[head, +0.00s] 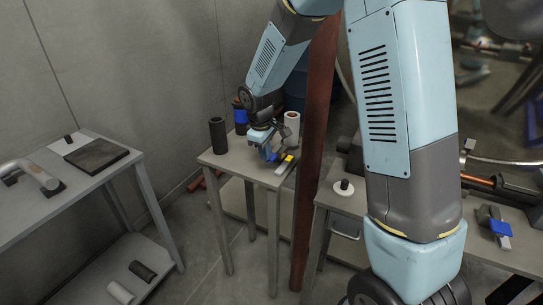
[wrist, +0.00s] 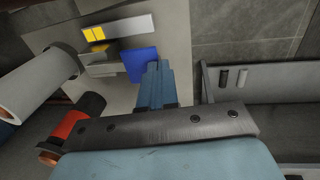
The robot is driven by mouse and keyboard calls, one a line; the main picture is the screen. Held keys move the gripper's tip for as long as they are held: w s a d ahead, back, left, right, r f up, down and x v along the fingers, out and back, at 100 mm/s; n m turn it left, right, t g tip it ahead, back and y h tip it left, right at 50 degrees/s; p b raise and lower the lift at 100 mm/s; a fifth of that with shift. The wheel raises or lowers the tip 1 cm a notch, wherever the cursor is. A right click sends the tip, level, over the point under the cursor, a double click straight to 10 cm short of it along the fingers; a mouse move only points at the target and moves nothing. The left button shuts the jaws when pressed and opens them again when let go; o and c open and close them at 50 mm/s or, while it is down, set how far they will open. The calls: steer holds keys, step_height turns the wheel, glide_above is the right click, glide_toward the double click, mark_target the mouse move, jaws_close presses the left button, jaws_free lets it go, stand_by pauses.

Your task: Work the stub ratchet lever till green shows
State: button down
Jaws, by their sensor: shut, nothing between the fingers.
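My gripper (head: 268,151) is over the small grey table in the head view. In the wrist view its blue fingers (wrist: 157,72) are together and empty. A blue flat piece (wrist: 140,64) is just left of the fingertips; I cannot tell if they touch it. Beyond it is a pale bar (wrist: 130,25) with a yellow patch (wrist: 95,34), also seen in the head view (head: 285,163). These look like parts of the ratchet lever, but I cannot tell for sure how they join. I see no green on them.
A black cylinder (head: 218,135) and a white roll (head: 291,128) stand on the table. A dark red post (head: 312,150) rises close to its right. A bench on the right holds a blue-and-grey fitting (head: 497,226). A left table (head: 75,215) carries a pipe handle.

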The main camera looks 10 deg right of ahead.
step_height(320, 180, up, 7)
steer(key=shift+s+a, duration=0.2)
steer(key=shift+s, duration=0.15)
stand_by(0.5)
steer(key=s+d+r+m+t, duration=0.1)
steer(key=s+d+r+m, duration=0.2)
steer(key=s, duration=0.6)
steer(key=s+d+r+m+t, duration=0.1)
steer(key=s+d+r+m, duration=0.3)
steer(key=s+d+r, duration=0.4)
steer(key=s+d+r+m+t+y, duration=0.1)
steer(key=s+d+r+m, duration=0.3)
steer(key=s, duration=0.6)
steer(key=shift+s+d+r+t, duration=0.15)
steer(key=shift+d+r+t, duration=0.45)
steer(key=shift+d+r, duration=0.3)
stand_by(0.6)
